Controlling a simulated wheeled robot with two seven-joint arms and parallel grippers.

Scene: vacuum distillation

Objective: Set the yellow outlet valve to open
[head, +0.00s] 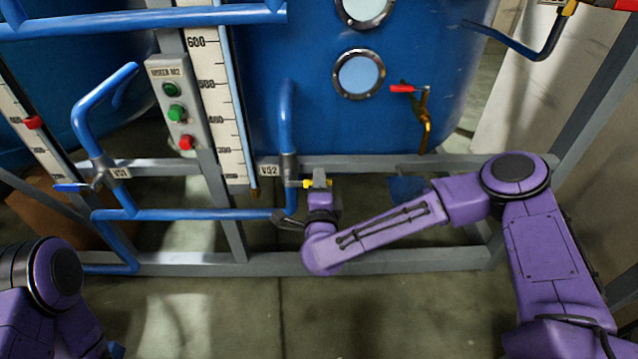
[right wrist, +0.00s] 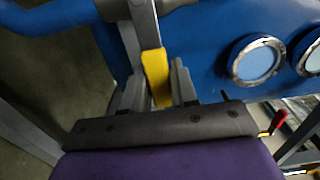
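The yellow outlet valve handle (head: 307,184) sits on the blue pipe beside the V52 tag (head: 268,170), below the blue tank, and points right from the pipe. My right gripper (head: 319,180) is at this handle. In the right wrist view the yellow handle (right wrist: 156,75) lies between the two grey fingers of my right gripper (right wrist: 157,88). The fingers stand close on both its sides and look shut on it; the exact contact is hard to see. My left gripper is out of view; only part of my left arm shows at lower left.
A blue-handled V51 valve (head: 75,187) is at left. A mixer button panel (head: 179,105) stands between level scales. A red-handled valve (head: 408,89) is on the tank at right, near round sight glasses (head: 359,74). Grey frame bars (head: 400,260) cross below; the front floor is clear.

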